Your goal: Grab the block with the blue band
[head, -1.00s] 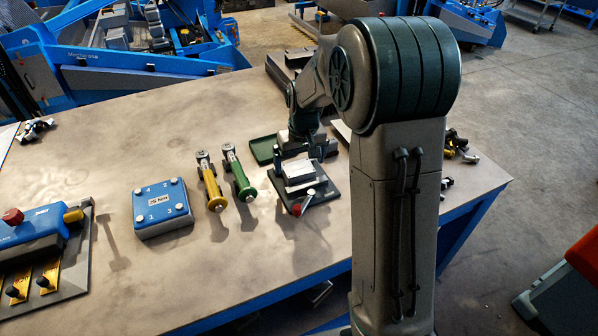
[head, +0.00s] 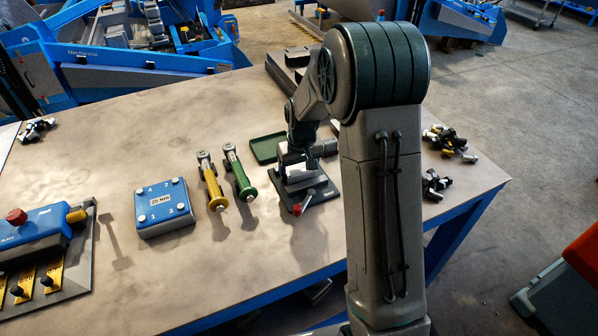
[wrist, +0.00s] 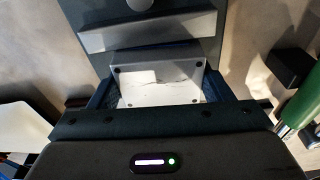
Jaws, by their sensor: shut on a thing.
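A pale grey-white block (wrist: 160,82) sits between the jaws in the wrist view, with small dark dots at its corners. My gripper (wrist: 160,94) is shut on it from both sides. Blue shows at both sides of the block, but I cannot tell whether it is a band or the jaws. In the head view my gripper (head: 294,160) points down over the small vise (head: 322,190), which has a dark base and a red-tipped handle. My gripper largely hides the block there, and I cannot tell whether it still touches the vise.
A green-handled tool (head: 240,178) and a yellow-handled tool (head: 212,182) lie left of the vise. A blue numbered box (head: 163,208) is further left. A green tray (head: 266,148) lies behind the vise. Small dark parts (head: 437,183) lie at the table's right edge.

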